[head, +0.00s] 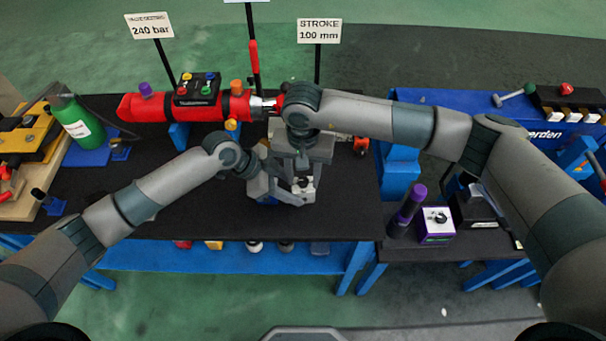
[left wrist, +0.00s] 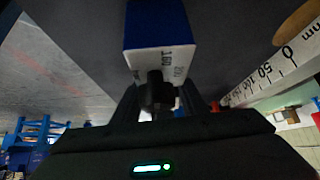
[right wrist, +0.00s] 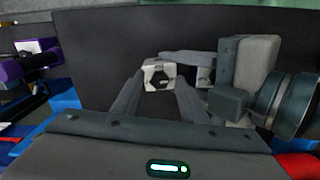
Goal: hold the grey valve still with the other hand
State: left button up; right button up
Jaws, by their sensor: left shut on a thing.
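The grey valve (head: 303,187) is a pale block with a black knob, held above the dark bench top at the middle. It also shows in the right wrist view (right wrist: 158,76). In the left wrist view a block with a blue side, a printed white face (left wrist: 163,62) and a black knob sits between my left fingers. My left gripper (head: 288,188) is shut on the valve from the left. My right gripper (head: 303,178) comes down from above, its fingers apart on either side of the valve. I cannot tell if they touch it. Both hands partly hide the valve.
A red cylinder (head: 148,107) lies along the bench's back, with sign posts behind it. A purple-edged box (head: 437,224) and a purple-topped cylinder (head: 407,211) stand on the lower right table. A green bottle (head: 78,122) stands at left.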

grip_shut()
